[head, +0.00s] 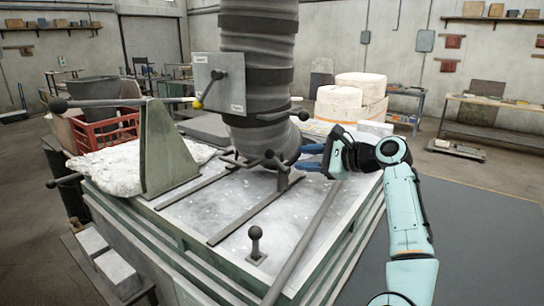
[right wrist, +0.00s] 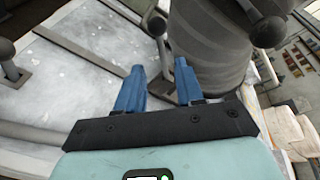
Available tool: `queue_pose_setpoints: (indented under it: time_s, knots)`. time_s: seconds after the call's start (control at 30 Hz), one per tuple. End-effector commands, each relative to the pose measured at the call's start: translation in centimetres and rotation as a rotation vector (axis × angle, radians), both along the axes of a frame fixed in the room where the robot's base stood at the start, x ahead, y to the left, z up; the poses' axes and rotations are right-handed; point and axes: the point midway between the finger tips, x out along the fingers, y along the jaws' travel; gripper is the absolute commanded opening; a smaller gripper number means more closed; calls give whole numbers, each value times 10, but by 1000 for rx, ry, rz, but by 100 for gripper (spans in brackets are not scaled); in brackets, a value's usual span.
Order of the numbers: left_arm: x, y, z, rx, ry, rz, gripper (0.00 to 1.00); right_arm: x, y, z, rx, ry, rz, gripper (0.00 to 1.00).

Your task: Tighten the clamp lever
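A dark lever with a round ball knob (head: 271,157) stands at the foot of the large ribbed grey column, and I take it to be the clamp lever. In the right wrist view a ball-knobbed lever (right wrist: 157,25) stands just beyond the fingertips, apart from them. My right gripper (head: 301,157) is to the right of the lever, close to the column. Its two blue fingers (right wrist: 159,67) are spread with nothing between them. Part of the lever's base is hard to make out. My left gripper is not in view.
The ribbed column (head: 258,60) rises close to my right gripper. Another ball knob (head: 303,115) sticks out at its right side; a short ball-topped post (head: 255,232) stands on the front of the bench. A labelled plate (head: 219,82) and a grey bracket (head: 160,150) are to the left.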

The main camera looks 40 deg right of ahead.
Motion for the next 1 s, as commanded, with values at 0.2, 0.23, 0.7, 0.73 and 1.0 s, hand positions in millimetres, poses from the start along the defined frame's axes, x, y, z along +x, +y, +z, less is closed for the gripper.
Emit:
queue_pose_setpoints:
  time_s: [0.2, 0.23, 0.7, 0.73, 1.0]
  knots:
    - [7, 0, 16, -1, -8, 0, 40, 46, 14, -11, 4, 0, 6, 37]
    - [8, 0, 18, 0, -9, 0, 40, 52, 16, -13, 3, 0, 6, 37]
    - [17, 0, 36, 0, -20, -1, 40, 97, 28, -28, 1, 0, 0, 37]
    - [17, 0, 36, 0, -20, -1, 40, 98, 28, -29, 1, 0, 0, 37]
    - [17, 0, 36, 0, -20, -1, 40, 97, 27, -29, 1, 1, -1, 14]
